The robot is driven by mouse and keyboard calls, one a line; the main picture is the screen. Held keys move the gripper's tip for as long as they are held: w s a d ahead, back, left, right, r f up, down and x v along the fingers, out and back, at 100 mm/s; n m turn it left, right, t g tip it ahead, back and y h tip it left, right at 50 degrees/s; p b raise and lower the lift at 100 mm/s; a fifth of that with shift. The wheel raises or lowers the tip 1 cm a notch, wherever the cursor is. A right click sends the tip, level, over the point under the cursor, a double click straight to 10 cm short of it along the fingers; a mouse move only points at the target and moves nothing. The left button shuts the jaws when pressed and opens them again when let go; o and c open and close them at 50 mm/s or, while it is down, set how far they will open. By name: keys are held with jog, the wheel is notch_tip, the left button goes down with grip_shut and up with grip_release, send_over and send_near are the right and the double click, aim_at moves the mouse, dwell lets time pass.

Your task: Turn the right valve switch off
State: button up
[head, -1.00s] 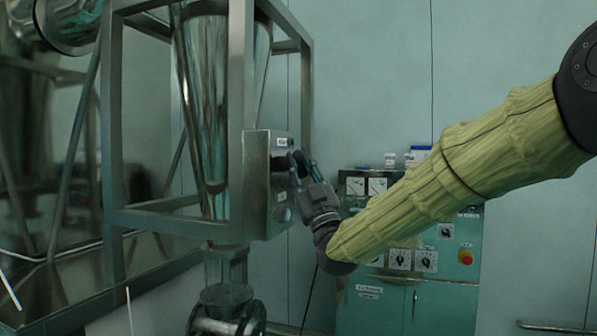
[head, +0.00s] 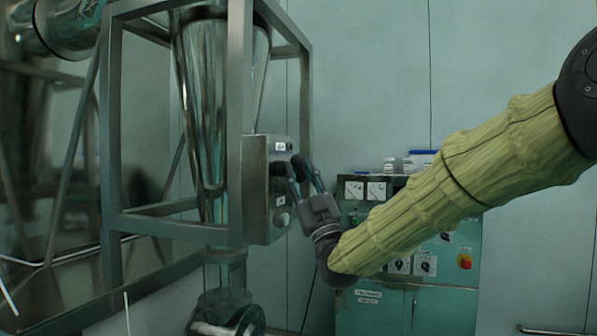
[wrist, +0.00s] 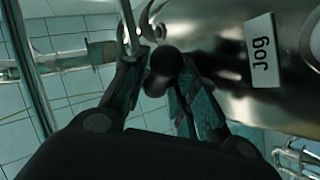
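The steel control box (head: 257,190) is mounted on the metal frame in the head view, with a labelled right-hand face. My gripper (head: 303,166) is at that face, its fingers pointing up toward it. In the wrist view, a black knob (wrist: 165,66) sticks out from the shiny panel, beside a white label reading "Jog" (wrist: 262,50). My gripper's fingers (wrist: 160,80) stand apart on either side of the knob. Whether either finger touches it is unclear. The fingers partly hide the box face in the head view, and the knob's pointer direction cannot be made out.
A steel frame (head: 111,170) surrounds the tall funnel (head: 205,100) left of the box. A green cabinet (head: 455,300) with dials, switches and a red button (head: 465,262) stands behind my arm. Open wall space lies at the right.

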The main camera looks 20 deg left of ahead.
jog(key=v, duration=1)
jog(key=shift+d+f, duration=0.15)
jog(key=shift+f, duration=0.15)
jog(key=shift+s, duration=0.1)
